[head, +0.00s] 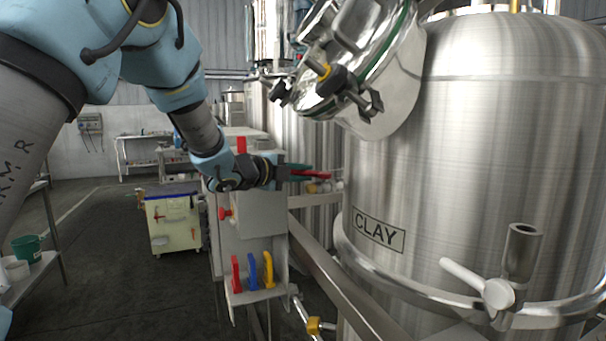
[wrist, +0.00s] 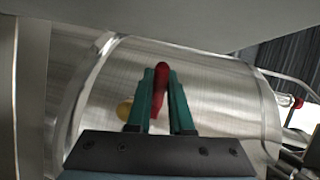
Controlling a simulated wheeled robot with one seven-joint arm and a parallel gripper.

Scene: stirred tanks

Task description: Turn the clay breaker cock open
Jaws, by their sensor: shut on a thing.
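My gripper (head: 303,173) is shut on a red handle (head: 318,175), left of the big steel tank marked CLAY (head: 440,140). In the wrist view, the green fingers of my gripper (wrist: 160,95) stand on both sides of the red handle (wrist: 161,82), in front of a shiny steel cylinder (wrist: 215,100). What the handle joins is hidden; I cannot tell if it belongs to the clay breaker cock. A white-lever cock (head: 497,292) sits at the tank's lower front, apart from my gripper.
A rack below my gripper carries red (head: 236,272), blue (head: 252,270) and yellow (head: 268,269) handles. A slanted steel beam (head: 345,285) runs beside the tank. A tilted steel hatch (head: 385,75) overhangs right of my gripper. Open floor (head: 120,280) lies at the left.

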